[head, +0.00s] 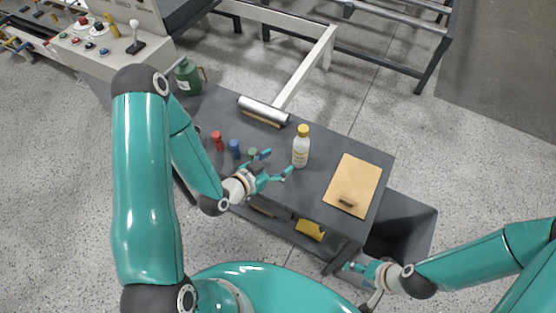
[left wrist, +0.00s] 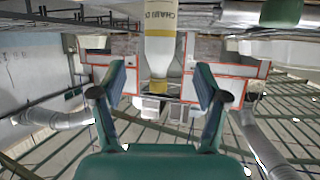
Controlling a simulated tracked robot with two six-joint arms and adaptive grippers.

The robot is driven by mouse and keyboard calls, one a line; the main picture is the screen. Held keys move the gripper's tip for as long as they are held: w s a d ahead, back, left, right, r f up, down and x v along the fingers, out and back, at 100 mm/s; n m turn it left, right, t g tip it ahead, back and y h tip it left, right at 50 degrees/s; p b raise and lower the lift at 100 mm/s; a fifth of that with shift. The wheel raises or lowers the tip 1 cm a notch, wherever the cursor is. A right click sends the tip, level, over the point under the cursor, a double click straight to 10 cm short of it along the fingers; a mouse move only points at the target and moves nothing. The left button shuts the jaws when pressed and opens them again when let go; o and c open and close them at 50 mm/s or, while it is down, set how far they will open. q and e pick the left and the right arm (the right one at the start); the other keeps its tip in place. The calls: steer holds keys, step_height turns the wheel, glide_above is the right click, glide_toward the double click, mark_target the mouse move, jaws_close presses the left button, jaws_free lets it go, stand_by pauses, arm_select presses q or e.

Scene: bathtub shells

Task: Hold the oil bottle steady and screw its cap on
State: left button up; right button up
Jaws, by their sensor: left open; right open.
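The oil bottle (head: 300,153) stands upright on the grey table (head: 330,143), with a pale body and a yellow cap (head: 303,130) on top of its neck. How tightly the cap sits cannot be told. My left gripper (head: 279,163) is open, just left of the bottle, with its fingers pointing towards it. In the left wrist view, which is upside down, the bottle (left wrist: 160,40) and its yellow cap (left wrist: 159,86) show between the open fingers, apart from them. My right gripper (head: 357,282) is open and empty, low at the right, off the table's front edge.
Small red (head: 217,141), blue (head: 235,148) and green (head: 253,153) containers stand left of the bottle. A silver roll (head: 264,109) lies behind. A clipboard (head: 366,178) lies at right. A green can (head: 186,77) stands far left. A dark bin (head: 418,218) is beside the table.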

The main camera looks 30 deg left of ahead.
arm_select(q)
steer(key=shift+f, duration=0.1)
steer(key=s+d+f+n+g, duration=0.2)
steer(key=s+d+f+g, duration=0.2)
steer(key=s, duration=0.4)
steer(key=s+d+f+n+g, duration=0.3)
steer(key=s+f+g, duration=0.3)
steer(key=s+g, duration=0.2)
steer(key=shift+d+f+n, duration=0.3)
steer(key=shift+d+f, duration=0.05)
steer(key=shift+d, duration=0.2)
steer(key=shift+f+b, duration=0.45)
